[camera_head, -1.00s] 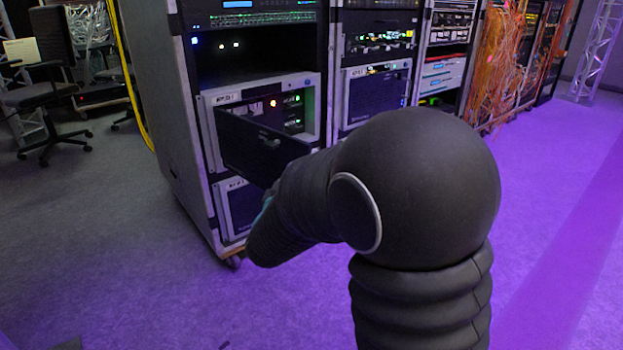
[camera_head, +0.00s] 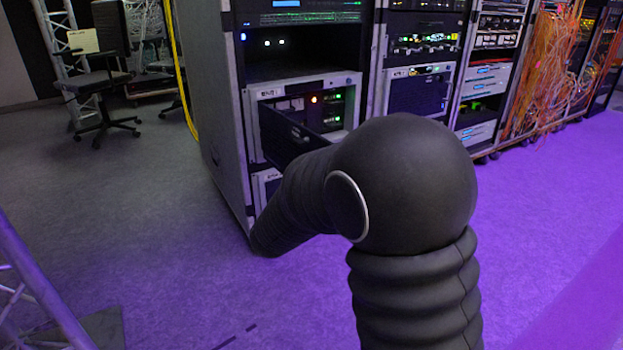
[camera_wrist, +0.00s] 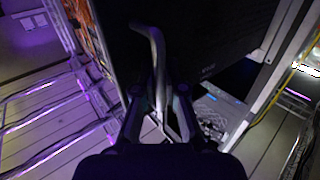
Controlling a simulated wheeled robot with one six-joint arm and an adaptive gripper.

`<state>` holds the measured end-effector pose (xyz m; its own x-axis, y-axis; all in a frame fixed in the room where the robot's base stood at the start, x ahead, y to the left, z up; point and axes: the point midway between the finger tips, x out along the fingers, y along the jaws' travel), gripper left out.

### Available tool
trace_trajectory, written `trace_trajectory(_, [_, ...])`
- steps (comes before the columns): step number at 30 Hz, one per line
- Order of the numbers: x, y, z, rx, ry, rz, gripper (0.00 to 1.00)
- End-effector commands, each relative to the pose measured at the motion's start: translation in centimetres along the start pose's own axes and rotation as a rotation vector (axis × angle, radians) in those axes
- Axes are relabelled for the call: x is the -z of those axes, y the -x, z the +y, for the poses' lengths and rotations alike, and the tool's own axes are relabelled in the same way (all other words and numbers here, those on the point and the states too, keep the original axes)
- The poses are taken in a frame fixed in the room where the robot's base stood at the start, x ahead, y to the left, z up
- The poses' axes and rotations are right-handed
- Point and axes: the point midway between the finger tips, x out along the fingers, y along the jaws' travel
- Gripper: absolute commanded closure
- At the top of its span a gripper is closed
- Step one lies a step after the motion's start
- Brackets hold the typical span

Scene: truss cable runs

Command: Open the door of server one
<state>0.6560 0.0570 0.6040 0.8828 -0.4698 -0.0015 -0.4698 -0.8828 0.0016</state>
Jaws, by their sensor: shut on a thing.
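Server one (camera_head: 302,84) is a pale-framed unit with a small label, in the left rack in the head view. Its dark door (camera_head: 284,136) stands swung out at an angle, hinged on the left, showing lit modules inside. My arm hides the door's free end and my gripper in the head view. In the wrist view the dark door (camera_wrist: 218,32) fills the top middle, with a grey curved handle (camera_wrist: 155,40) on it. My gripper (camera_wrist: 162,75) is shut on the handle, its fingers around the lower part. The exact contact is dim.
More racks stand to the right, with loose orange cables (camera_head: 548,65) at one. An office chair (camera_head: 97,85) is at the back left. A truss (camera_head: 35,275) stands at the front left. Purple-lit floor on the right is clear.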

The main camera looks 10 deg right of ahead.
Motion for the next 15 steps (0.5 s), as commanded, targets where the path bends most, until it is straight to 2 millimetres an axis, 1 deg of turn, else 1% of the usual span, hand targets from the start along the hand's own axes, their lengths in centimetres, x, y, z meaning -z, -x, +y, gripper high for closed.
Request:
trace_trajectory(1, [0.37,-0.04,-0.1,0.002,-0.003,0.007,0.85])
trace_trajectory(2, [0.35,-0.03,-0.1,0.002,-0.003,0.006,0.78])
trace_trajectory(3, [0.33,-0.02,-0.1,0.002,-0.003,0.006,0.68])
trace_trajectory(4, [0.31,0.0,-0.1,0.002,-0.003,0.005,0.65])
trace_trajectory(12, [0.16,0.13,-0.18,0.003,-0.002,0.003,0.65])
trace_trajectory(15, [0.16,0.55,-0.26,0.005,-0.002,0.003,0.65])
